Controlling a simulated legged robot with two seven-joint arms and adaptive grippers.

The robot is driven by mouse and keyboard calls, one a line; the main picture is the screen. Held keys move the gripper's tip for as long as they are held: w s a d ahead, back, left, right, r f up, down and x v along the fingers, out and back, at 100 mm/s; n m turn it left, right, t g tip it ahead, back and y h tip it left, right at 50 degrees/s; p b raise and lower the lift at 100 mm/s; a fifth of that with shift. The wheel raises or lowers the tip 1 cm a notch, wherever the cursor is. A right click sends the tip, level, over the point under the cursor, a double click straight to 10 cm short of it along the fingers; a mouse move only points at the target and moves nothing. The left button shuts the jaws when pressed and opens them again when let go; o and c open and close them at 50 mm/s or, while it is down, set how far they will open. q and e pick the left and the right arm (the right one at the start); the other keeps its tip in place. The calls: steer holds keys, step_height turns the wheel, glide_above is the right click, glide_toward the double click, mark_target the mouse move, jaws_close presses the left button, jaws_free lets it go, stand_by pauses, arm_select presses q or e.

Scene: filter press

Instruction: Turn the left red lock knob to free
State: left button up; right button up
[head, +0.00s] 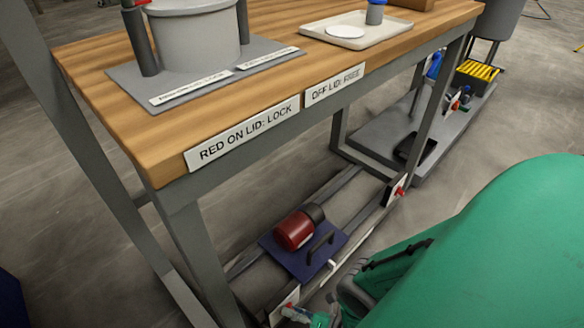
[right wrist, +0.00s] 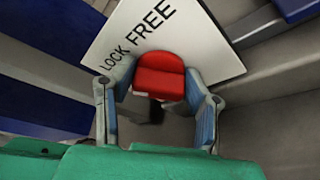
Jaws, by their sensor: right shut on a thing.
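The left red lock knob (right wrist: 158,78) shows in the right wrist view, in front of a white plate (right wrist: 170,35) lettered LOCK and FREE. My right gripper (right wrist: 157,112) has one finger on each side of the knob and is shut on it. Where the knob points is hard to tell. In the head view the right gripper (head: 300,313) is low at the bottom edge, by the white plate (head: 284,302) at the near end of the low frame; the knob is hidden there. My left gripper is not in view.
A blue plate (head: 286,257) with a red cylinder (head: 294,231) and a dark handle (head: 320,246) lies on the low rails. Another white plate with a red knob (head: 399,191) is at the far end. The wooden table (head: 120,112) and its leg (head: 204,250) stand close by.

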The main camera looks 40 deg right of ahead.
steer(key=shift+d+f+m+t+y, duration=0.15)
steer(key=shift+m+t+y, duration=0.2)
steer(key=shift+m, duration=0.55)
steer(key=o, duration=1.1)
steer(key=shift+o, duration=0.2)
steer(key=shift+s, duration=0.1)
steer(key=v, duration=1.2)
